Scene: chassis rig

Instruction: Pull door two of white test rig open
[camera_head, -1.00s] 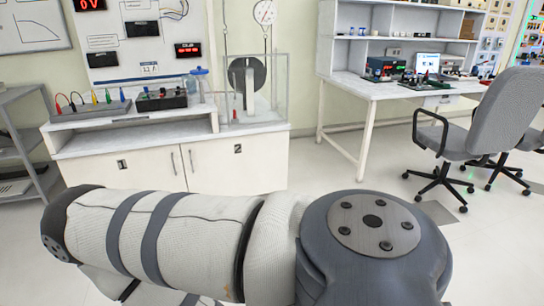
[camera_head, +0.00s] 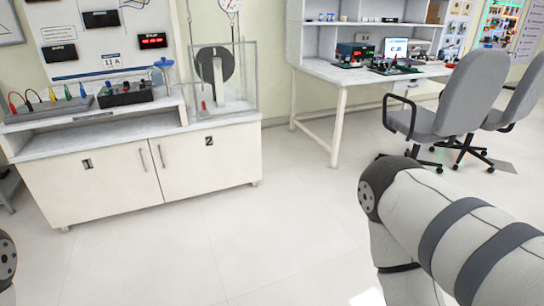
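The white test rig (camera_head: 60,221) stands against the wall at the left in the head view, with a cabinet below its bench top. Door two (camera_head: 225,168), marked with a black "2" label, is the right-hand door and is closed. Its upright handle (camera_head: 161,156) is near its left edge, beside the handle of door one (camera_head: 95,185). Door one is also closed. Neither gripper shows in the view. Only part of my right arm is seen at lower right, and a small piece of my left arm at the left edge. Both are apart from the rig.
A white workbench (camera_head: 337,93) with shelves stands to the right, with two grey office chairs (camera_head: 468,92) in front. Open floor (camera_head: 240,240) lies before the cabinet. A clear-walled box with a dark disc (camera_head: 215,64) sits on the rig's top.

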